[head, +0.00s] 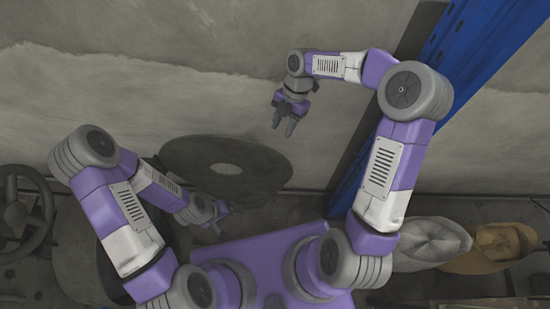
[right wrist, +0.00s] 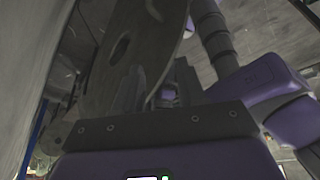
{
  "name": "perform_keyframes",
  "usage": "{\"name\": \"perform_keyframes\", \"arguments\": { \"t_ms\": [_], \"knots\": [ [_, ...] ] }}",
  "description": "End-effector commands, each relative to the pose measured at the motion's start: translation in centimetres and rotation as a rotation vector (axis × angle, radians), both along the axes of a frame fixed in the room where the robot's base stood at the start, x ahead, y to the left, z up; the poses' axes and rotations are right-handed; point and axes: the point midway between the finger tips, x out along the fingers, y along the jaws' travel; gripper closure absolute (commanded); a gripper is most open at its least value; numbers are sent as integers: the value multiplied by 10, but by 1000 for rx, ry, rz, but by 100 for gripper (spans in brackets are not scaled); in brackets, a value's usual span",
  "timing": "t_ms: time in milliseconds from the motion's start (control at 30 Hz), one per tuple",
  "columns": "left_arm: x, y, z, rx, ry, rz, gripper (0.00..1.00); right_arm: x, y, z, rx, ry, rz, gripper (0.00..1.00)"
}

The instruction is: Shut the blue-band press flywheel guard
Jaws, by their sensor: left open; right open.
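A large dark disc (head: 226,150) with a pale round spot in its middle stands by the wall, left of centre in the head view. A broad plate with an oval opening (right wrist: 140,30) fills the upper left of the right wrist view. I cannot tell whether either is the flywheel guard, and I see no blue band. My right gripper (head: 283,118) is open and empty, above and right of the disc, pointing down. My left gripper (head: 216,212) is open, below the disc's lower edge; its fingers are small and partly hidden.
A dark spoked handwheel (head: 18,213) stands at the far left. A blue upright beam (head: 455,55) runs down the right, behind my right arm. A grey sack-like bundle (head: 432,243) and a tan one (head: 500,246) lie at the lower right. The concrete wall behind is bare.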

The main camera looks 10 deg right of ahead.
Motion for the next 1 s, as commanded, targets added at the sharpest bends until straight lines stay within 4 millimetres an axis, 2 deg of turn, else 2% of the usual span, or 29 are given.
{"name": "perform_keyframes", "arguments": {
  "t_ms": [33,167,400,500,700,867,1000],
  "knots": [
    [0,0,-15,0,0,0,4,0,0,-15,0,0,1,60],
    [1,0,-43,0,-1,0,4,0,0,-43,0,0,1,60],
    [1,0,-112,0,-1,0,4,1,0,-112,0,0,0,60],
    [1,0,-132,0,-1,0,4,1,0,-132,0,0,0,60],
    [1,0,-150,0,-1,0,4,1,0,-151,1,-1,0,60],
    [1,0,-153,0,-2,1,4,-2,3,-161,0,2,1,60],
    [1,0,-157,0,-2,1,4,-7,10,-181,0,2,2,60]
  ]
}}
